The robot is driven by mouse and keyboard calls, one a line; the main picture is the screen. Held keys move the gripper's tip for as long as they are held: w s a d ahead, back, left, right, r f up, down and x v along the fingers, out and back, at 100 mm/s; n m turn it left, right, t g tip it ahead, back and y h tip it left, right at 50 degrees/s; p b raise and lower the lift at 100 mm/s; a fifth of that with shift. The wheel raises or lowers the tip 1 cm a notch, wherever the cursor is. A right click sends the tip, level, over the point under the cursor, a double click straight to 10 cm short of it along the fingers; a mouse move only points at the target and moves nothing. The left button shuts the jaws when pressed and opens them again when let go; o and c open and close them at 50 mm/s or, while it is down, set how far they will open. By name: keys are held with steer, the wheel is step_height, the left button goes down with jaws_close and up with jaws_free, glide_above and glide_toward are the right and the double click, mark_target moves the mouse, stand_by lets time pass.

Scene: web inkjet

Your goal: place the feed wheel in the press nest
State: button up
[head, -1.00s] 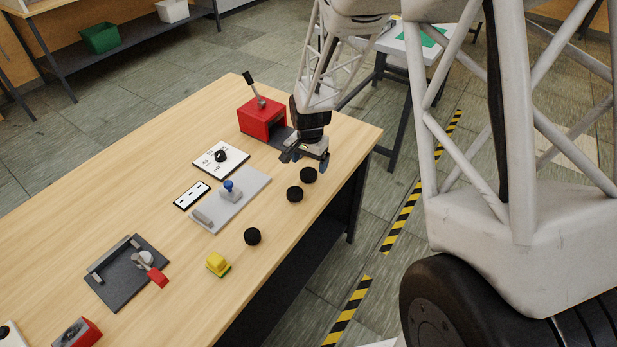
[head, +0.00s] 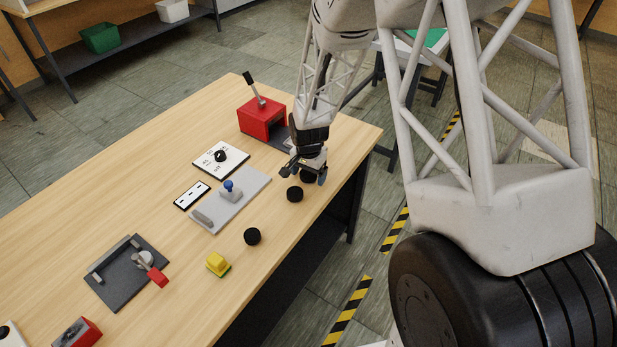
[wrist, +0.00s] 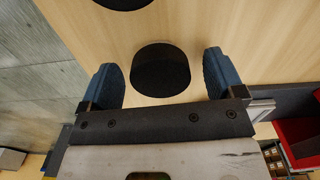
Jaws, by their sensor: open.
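Three black round wheels stand on the wooden bench; the frames do not tell which is the feed wheel. The farthest wheel (wrist: 160,70) appears between my open fingers in the wrist view, with a gap on each side. My gripper (head: 305,177) hides most of it in the head view. A second wheel (head: 295,194) is just in front, also at the top edge of the wrist view (wrist: 123,3). The third wheel (head: 252,236) is nearer. A red press (head: 262,119) with a lever stands behind my gripper. Its dark opening hides any nest inside.
A grey plate (head: 240,197) with a blue-knobbed part, a white dial card (head: 220,160), a yellow block (head: 217,263) and a dark fixture with a red handle (head: 127,272) lie on the bench. The bench's right edge is close to my gripper.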

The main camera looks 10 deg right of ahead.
mark_target(309, 176)
stand_by(0.5)
steer(key=c, duration=1.2)
steer(key=shift+r, duration=0.15)
steer(key=shift+r, duration=0.9)
steer(key=shift+s+r, duration=0.35)
steer(key=shift+r, duration=0.4)
steer(key=s, duration=0.5)
steer(key=s+r, duration=0.1)
steer(key=s, duration=0.4)
steer(key=s+d, duration=0.1)
steer(key=s, duration=0.4)
steer(key=shift+s+r, duration=0.15)
